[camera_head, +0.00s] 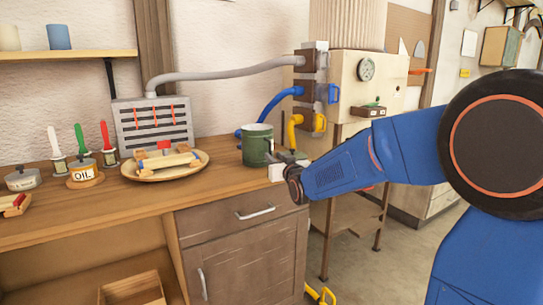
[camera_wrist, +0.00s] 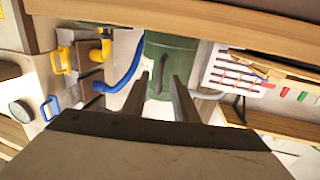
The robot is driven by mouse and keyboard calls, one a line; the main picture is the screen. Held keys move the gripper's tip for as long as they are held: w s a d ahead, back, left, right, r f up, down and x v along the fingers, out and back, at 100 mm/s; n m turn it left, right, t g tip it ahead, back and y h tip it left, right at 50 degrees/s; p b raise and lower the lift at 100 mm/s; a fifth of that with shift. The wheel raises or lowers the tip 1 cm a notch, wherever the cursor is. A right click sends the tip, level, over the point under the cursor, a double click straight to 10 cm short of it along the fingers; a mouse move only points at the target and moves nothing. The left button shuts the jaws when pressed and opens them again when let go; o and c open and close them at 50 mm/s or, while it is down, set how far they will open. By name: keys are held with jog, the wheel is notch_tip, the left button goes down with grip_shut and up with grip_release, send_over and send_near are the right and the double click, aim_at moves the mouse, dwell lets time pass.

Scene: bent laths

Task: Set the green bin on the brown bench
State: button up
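The green bin (camera_head: 256,147), a mug-like tub with a side handle, stands upright at the right end of the brown bench (camera_head: 215,184). My gripper (camera_head: 277,168) is just right of the bin, low by the bench's right end. In the wrist view, which is turned upside down, the bin (camera_wrist: 171,55) is ahead of my gripper (camera_wrist: 161,82). Its two fingers are apart, with the bin's dark handle showing between them. I cannot tell whether they touch it.
A plate (camera_head: 185,163) with wooden pieces lies left of the bin, with an oil can (camera_head: 86,172) and brushes farther left. A grey slotted panel (camera_head: 153,125) stands behind. Blue and yellow hoses and a cream machine (camera_head: 362,84) are behind my arm.

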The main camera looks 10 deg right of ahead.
jog(key=s+d+f+g, duration=0.2)
jog(key=s+f+g, duration=0.2)
jog(key=s, duration=1.2)
jog(key=s+d+f+m+g+h, duration=0.1)
jog(key=s+f+g, duration=0.3)
jog(key=s, duration=1.2)
jog(key=s+d+f+g+h, duration=0.1)
jog(key=s+d+f+g, duration=0.3)
jog(key=s+f, duration=0.5)
jog(key=s+g, duration=0.1)
jog(key=s, duration=0.6)
jog(key=shift+s, duration=0.35)
